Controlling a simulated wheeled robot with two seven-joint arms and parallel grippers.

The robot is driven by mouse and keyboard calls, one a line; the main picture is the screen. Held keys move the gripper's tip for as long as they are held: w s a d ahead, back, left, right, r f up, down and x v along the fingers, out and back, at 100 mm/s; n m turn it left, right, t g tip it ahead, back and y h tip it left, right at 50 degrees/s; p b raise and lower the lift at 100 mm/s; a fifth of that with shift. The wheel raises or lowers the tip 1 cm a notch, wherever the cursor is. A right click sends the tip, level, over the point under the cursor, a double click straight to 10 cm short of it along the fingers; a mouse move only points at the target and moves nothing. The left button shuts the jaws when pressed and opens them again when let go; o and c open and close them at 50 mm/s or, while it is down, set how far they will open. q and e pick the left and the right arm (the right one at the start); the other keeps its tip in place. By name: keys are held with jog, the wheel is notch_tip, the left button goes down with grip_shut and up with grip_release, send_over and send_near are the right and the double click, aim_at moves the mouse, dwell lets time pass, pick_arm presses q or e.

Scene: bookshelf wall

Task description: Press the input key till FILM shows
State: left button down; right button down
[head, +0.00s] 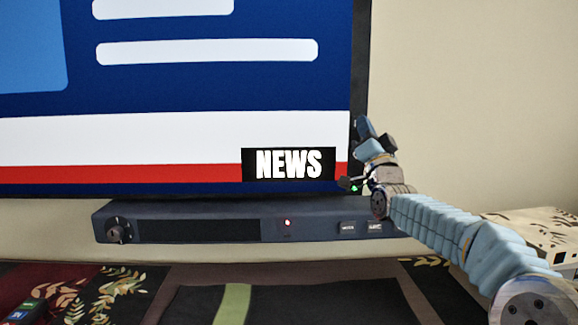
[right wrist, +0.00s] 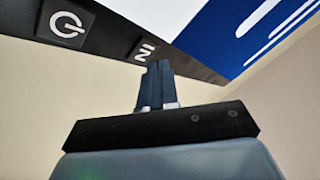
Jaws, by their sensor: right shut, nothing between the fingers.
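The TV (head: 180,130) shows a news picture with the word NEWS on a black label (head: 289,164) at its lower right. My right gripper (head: 362,125) is at the TV's right edge, near the lower corner. In the right wrist view the gripper (right wrist: 157,68) is shut and empty. Its tips are right by a key (right wrist: 145,50) with white letters that look like IN, on the TV's dark edge strip. The tips overlap part of that key's surroundings; I cannot tell whether they touch it. A power key (right wrist: 68,25) sits farther left on the strip. My left gripper is not in view.
Below the TV is a dark device (head: 210,228) with a knob (head: 119,230), a red light and two small keys (head: 348,228) at its right. A pale patterned box (head: 535,228) stands at the right, behind my right arm. The wall right of the TV is bare.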

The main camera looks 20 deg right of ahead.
dwell(0.4)
jog(key=shift+w+d, duration=0.15)
jog(key=shift+w, duration=0.3)
jog(key=shift+w, duration=0.2)
dwell(0.4)
jog(key=shift+s+f+b, duration=0.15)
jog(key=shift+s+b, duration=0.4)
jog(key=shift+b, duration=0.25)
jog(key=shift+s+r, duration=0.15)
jog(key=shift+r, duration=0.05)
